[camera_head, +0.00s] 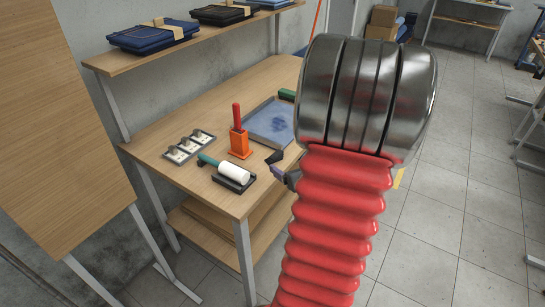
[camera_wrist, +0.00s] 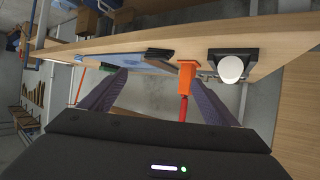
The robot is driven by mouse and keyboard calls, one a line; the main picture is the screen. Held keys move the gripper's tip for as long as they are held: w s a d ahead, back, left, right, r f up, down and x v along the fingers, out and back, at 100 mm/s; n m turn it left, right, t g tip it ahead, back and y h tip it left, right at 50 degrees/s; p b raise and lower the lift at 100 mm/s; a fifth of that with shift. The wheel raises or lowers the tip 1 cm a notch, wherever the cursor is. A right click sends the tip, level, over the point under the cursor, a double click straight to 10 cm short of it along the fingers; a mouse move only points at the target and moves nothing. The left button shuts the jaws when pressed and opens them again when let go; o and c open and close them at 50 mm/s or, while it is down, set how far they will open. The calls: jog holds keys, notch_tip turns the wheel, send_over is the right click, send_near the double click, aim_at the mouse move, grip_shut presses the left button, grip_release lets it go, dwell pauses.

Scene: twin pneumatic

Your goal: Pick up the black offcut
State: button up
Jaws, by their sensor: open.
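The black offcut (camera_head: 274,157) lies at the table's front edge, right of the orange holder, in the head view. In the wrist view the offcut (camera_wrist: 159,53) appears as a flat dark piece beyond and between the fingertips. My gripper (camera_wrist: 160,78) is open, with its two purple-grey fingers apart and nothing between them. In the head view only a small part of my gripper (camera_head: 283,173) shows, close beside the offcut at the table edge. My arm hides the rest. I cannot tell whether a finger touches the offcut.
The wooden table (camera_head: 160,135) also carries an orange holder (camera_head: 240,143) with a red-handled tool, a white roller (camera_head: 235,172) on a black stand, a grey switch plate (camera_head: 189,147) and a grey tray (camera_head: 268,124) with blue material. A shelf (camera_head: 150,55) runs above the back.

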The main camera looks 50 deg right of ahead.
jog(key=shift+w, duration=0.1)
send_near(275, 155)
jog(key=x, duration=0.2)
jog(key=shift+w+f, duration=0.15)
jog(key=shift+w, duration=0.3)
jog(key=shift+w+d, duration=0.15)
jog(key=shift+w+f, duration=0.1)
jog(key=shift+f, duration=0.05)
jog(key=shift+x, duration=2.5)
jog(key=shift+d, duration=0.15)
jog(key=c, duration=1.1)
